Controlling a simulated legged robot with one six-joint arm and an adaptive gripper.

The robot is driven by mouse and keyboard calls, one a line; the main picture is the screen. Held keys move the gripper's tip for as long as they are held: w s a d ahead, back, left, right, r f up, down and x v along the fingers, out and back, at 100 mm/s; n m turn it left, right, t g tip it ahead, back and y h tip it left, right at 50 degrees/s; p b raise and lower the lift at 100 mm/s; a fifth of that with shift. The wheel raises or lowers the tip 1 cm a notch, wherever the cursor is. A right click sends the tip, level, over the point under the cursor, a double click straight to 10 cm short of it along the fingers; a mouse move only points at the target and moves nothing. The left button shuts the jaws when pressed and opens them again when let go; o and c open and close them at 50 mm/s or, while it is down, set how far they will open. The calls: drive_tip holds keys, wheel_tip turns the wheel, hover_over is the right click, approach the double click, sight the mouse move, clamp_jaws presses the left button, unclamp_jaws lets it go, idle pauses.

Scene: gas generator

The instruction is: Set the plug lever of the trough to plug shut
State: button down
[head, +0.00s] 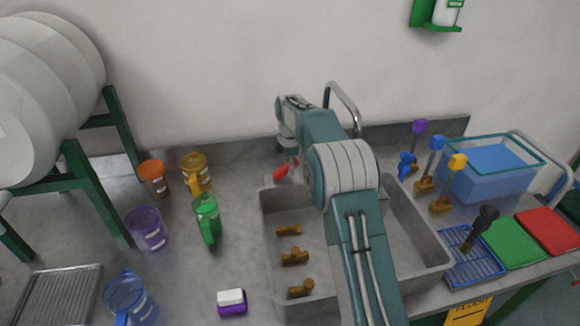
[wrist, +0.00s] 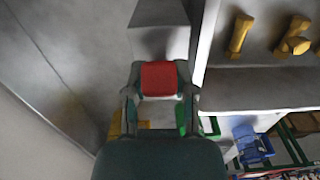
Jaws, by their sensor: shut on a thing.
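The trough (head: 268,225) is a grey sink set in the bench, with its back left corner near my gripper. The red lever (head: 281,172) shows at that corner in the head view, partly hidden by my arm. In the wrist view the red lever grip (wrist: 159,78) sits between the fingers of my gripper (wrist: 159,97), which is shut on it. In the head view my gripper's fingers are too small and covered to make out. The lever's lower end and the drain are hidden.
Brass fittings (head: 295,257) lie in the trough. Orange (head: 152,175), yellow, green and purple vessels stand left of it. Colour-topped brass taps (head: 436,145) and a blue basin (head: 490,168) stand right. A curved metal pipe (head: 345,108) rises behind my arm.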

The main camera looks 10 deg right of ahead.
sight(285, 165)
drive_tip(key=shift+w+d+r+h, duration=0.1)
drive_tip(key=shift+d+h, duration=0.15)
drive_tip(key=shift+h, duration=0.05)
drive_tip(key=shift+a+r+h, duration=0.25)
drive_tip(key=shift+r+h, duration=0.1)
drive_tip(key=shift+h, duration=0.35)
drive_tip(key=h, duration=0.1)
drive_tip(key=a+r+h, duration=0.1)
drive_tip(key=shift+a+h, duration=0.1)
drive_tip(key=shift+h, duration=0.2)
drive_tip(key=shift+w+a+r+h, duration=0.1)
drive_tip(key=shift+a+r+h, duration=0.1)
drive_tip(key=shift+a+h, duration=0.5)
drive_tip(key=shift+s+a+r+h, duration=0.1)
drive_tip(key=shift+a+r+h, duration=0.2)
drive_tip(key=shift+h, duration=0.8)
drive_tip(key=shift+w+a+r+h, duration=0.1)
drive_tip(key=shift+a+h, duration=0.45)
drive_tip(key=shift+h, duration=0.35)
drive_tip(key=shift+c, duration=2.2)
unclamp_jaws()
drive_tip(key=shift+a, duration=0.1)
drive_tip(key=shift+f, duration=0.15)
